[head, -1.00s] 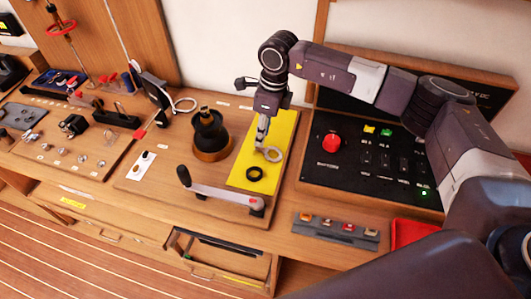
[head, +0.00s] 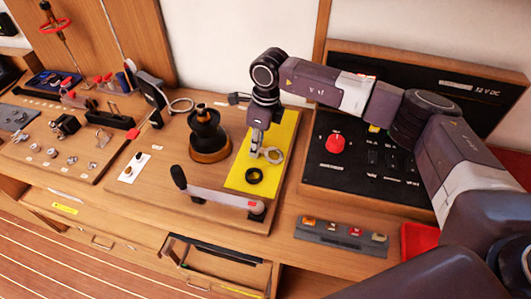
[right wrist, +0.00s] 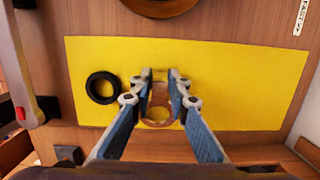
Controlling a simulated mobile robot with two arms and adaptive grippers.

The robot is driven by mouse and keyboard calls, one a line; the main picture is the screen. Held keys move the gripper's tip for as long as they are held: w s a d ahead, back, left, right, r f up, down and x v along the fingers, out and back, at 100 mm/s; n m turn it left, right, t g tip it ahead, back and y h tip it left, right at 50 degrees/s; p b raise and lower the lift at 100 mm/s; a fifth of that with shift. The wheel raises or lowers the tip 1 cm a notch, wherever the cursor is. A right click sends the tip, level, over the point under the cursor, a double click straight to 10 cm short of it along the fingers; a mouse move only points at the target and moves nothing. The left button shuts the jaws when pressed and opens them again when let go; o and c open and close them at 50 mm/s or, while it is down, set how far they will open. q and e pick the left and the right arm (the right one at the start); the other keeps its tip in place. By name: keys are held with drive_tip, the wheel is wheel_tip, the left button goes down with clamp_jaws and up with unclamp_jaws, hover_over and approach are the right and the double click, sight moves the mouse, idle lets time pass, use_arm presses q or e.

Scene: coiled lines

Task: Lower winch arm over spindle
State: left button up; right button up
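The winch (head: 208,135) is a black drum on a bronze base, with a bronze spindle (head: 201,107) standing up from its top. My right gripper (head: 255,155) points down at this piece, low over the mat. In the right wrist view its two fingers (right wrist: 162,82) stand apart on either side of the ring piece (right wrist: 158,118); contact cannot be made out. My left gripper is not in view.
A black ring (head: 254,175) lies on the mat, also in the right wrist view (right wrist: 102,88). A winch handle (head: 220,194) lies in front of the winch.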

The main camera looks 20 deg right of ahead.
drive_tip(key=shift+d+r, duration=0.1)
drive_tip(key=shift+r, duration=0.3)
clamp_jaws()
drive_tip(key=shift+r, duration=0.1)
drive_tip(key=shift+s+d+r+p, duration=0.1)
drive_tip(key=shift+r+p, duration=0.25)
drive_tip(key=shift+r, duration=0.1)
drive_tip(key=shift+s+d+r+p, duration=0.1)
drive_tip(key=shift+r+p, duration=0.2)
drive_tip(key=shift+r, duration=0.15)
